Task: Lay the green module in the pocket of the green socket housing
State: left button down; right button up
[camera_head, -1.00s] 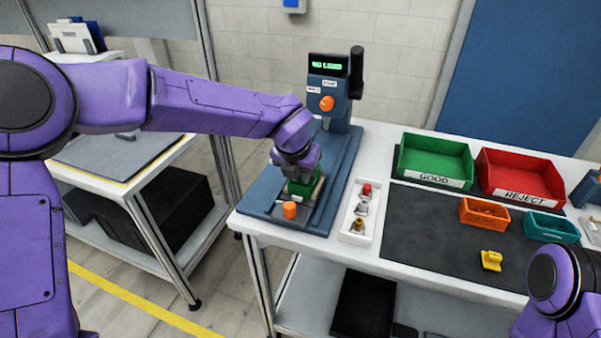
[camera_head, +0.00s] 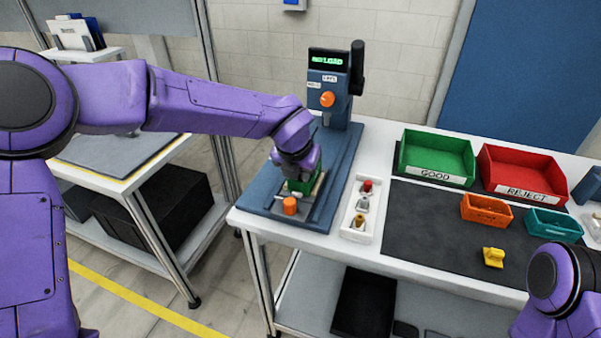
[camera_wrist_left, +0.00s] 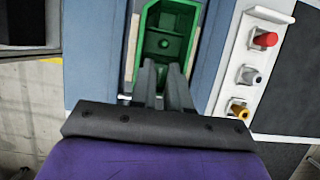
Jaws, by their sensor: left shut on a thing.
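The green socket housing (camera_head: 300,186) sits in the blue test fixture, under my left gripper (camera_head: 303,174). In the left wrist view the housing (camera_wrist_left: 192,22) is an open green box with a darker recess and round features inside. My left gripper (camera_wrist_left: 166,68) points down at the near end of this recess, its fingers close together. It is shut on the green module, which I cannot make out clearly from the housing. Whether the module touches the pocket floor is hidden. My right gripper is out of view; only a part of my right arm shows at the lower right.
The blue fixture (camera_head: 340,190) has an orange knob (camera_head: 289,206) in front and a display column behind. A white tray (camera_head: 376,211) with several plungers stands right of it. Green (camera_head: 436,158) and red (camera_head: 523,173) bins, orange and teal boxes and a yellow part (camera_head: 493,257) lie further right.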

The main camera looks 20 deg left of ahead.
pick_arm(q)
jog(key=c, duration=1.4)
grip_release()
jog(key=shift+r, duration=0.15)
jog(key=shift+r+p, duration=1.15)
jog(key=shift+r, duration=0.05)
jog(key=shift+o, duration=0.2)
jog(key=o, duration=0.5)
